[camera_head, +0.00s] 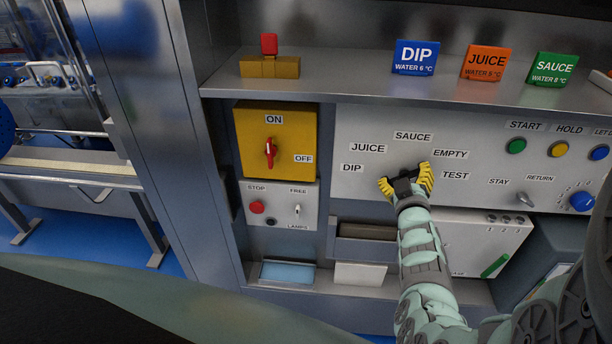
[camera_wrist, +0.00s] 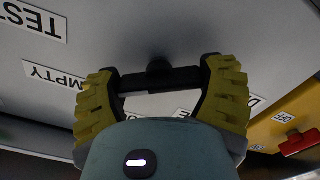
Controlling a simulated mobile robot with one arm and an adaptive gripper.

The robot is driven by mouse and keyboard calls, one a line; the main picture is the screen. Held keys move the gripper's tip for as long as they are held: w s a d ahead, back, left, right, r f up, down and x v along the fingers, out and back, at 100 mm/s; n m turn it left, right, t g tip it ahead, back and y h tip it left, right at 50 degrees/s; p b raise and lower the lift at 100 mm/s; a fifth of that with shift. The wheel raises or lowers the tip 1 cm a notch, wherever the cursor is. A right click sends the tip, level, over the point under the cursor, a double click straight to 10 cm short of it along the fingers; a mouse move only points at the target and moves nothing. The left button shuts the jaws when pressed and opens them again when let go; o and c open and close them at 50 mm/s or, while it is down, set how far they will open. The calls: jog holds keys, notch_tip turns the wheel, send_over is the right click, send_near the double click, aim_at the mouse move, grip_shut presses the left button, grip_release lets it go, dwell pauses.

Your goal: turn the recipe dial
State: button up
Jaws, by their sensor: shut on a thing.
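The recipe dial is a dark knob with a bar-like handle, seen in the wrist view (camera_wrist: 158,68). It sits on a pale panel among the labels DIP, JUICE, SAUCE, EMPTY and TEST. My gripper (camera_head: 405,180) has yellow-green ribbed fingers and is at the dial. In the wrist view my gripper (camera_wrist: 160,78) is shut on the dial, one finger at each end of its handle. In the head view the fingers hide most of the dial, so I cannot tell which label it points at.
A yellow switch box (camera_head: 247,150) with a red handle is left of the panel. A STOP box (camera_head: 283,206) is below it. Start, hold and other buttons (camera_head: 557,149) and a blue knob (camera_head: 582,201) are to the right. DIP, JUICE and SAUCE signs (camera_head: 415,57) stand on the shelf above.

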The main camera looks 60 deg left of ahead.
jog(key=n+b, duration=0.1)
jog(key=n, duration=0.1)
jog(key=n+b, duration=0.1)
jog(key=n, duration=0.2)
jog(key=shift+s+a+f+n+b, duration=0.1)
jog(key=shift+s+f+n+b, duration=0.05)
jog(key=shift+n+b, duration=0.2)
jog(key=n+b, duration=0.2)
jog(key=n, duration=0.3)
jog(key=shift+n+b, duration=0.3)
jog(key=shift+n, duration=0.05)
jog(key=o, duration=1.1)
jog(key=shift+c, duration=0.2)
jog(key=v, duration=1.2)
